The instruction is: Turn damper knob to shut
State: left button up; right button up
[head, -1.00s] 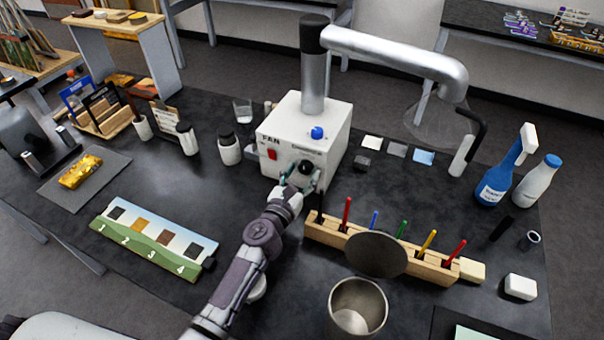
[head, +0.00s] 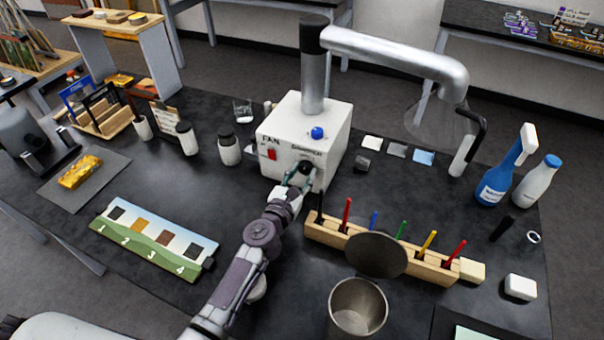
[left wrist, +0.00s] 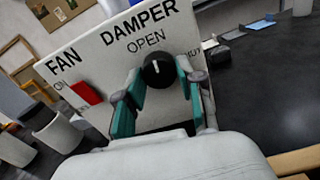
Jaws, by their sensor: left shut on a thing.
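The black damper knob (head: 306,168) is on the front of a white fan box (head: 318,125). The left wrist view shows the knob (left wrist: 158,70) close up, below the words DAMPER and OPEN. Its white pointer line stands nearly straight up the picture, towards the OPEN side. The SHUT label (left wrist: 191,51) is to the right, partly hidden by a finger. My left gripper (head: 297,178) is at the front of the box, shut on the knob, with one teal-padded finger on each side in the wrist view (left wrist: 159,88). My right gripper is out of view.
A red fan switch (head: 271,154) is left of the knob, and a blue knob (head: 317,133) is on top. A wooden rack of coloured tools (head: 325,232) stands close right of my arm. A numbered sample board (head: 150,246) lies to the left.

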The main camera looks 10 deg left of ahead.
pick_arm(q)
jog(key=m, duration=0.8)
jog(key=shift+a+m, duration=0.1)
jog(key=shift+m, duration=0.3)
jog(key=m, duration=0.4)
jog(key=shift+m+p, duration=0.3)
jog(key=shift+p, duration=0.05)
jog(key=shift+m, duration=1.6)
jog(key=o, duration=1.1)
jog(key=shift+o, duration=0.2)
